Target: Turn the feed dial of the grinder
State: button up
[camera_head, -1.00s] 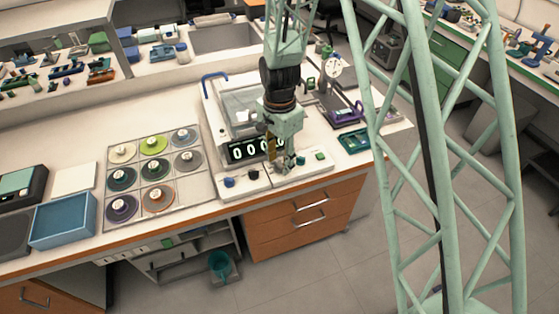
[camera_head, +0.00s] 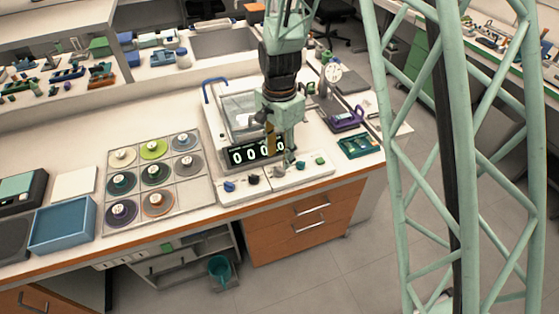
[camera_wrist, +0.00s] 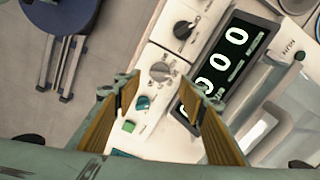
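The grinder (camera_head: 231,125) is a pale machine with a black display showing zeros (camera_wrist: 220,66) and a front control strip. The strip carries a blue dial (camera_head: 229,186), a black dial (camera_wrist: 184,29), a grey dial (camera_wrist: 160,71), a teal dial (camera_wrist: 143,102) and a green button (camera_wrist: 128,126). I cannot read which one is the feed dial. My gripper (camera_head: 281,152) points down above the strip, in front of the display. In the wrist view my gripper (camera_wrist: 158,98) is open and empty, its ochre-padded fingers apart, with the grey and teal dials showing between them.
A rack of coloured discs (camera_head: 172,208) and a blue tray (camera_head: 62,224) lie left of the grinder. A dial gauge stand (camera_head: 331,75), a purple item (camera_head: 346,118) and a green tray (camera_head: 358,145) stand right. The bench's front edge is close to the control strip.

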notch_tip(320, 180, up, 7)
dwell(0.6)
dwell(0.5)
notch_tip(320, 180, up, 12)
jog(key=n+t, duration=0.1)
jog(key=n, duration=0.1)
send_over(281, 169)
jog(key=s+d, duration=0.5)
jog(key=s+d+r+n, duration=0.3)
jog(key=s+d+r, duration=0.3)
jog(key=s+r, duration=0.3)
jog(key=s+d+r+n+t, duration=0.1)
jog(key=s+d+r+n, duration=0.1)
jog(key=s, duration=0.9)
jog(key=s+d+r+n+t, duration=0.2)
jog(key=s+d+r, duration=0.3)
jog(key=s, duration=0.6)
jog(key=shift+s+r+n, duration=0.3)
jog(key=shift+r+n, duration=0.3)
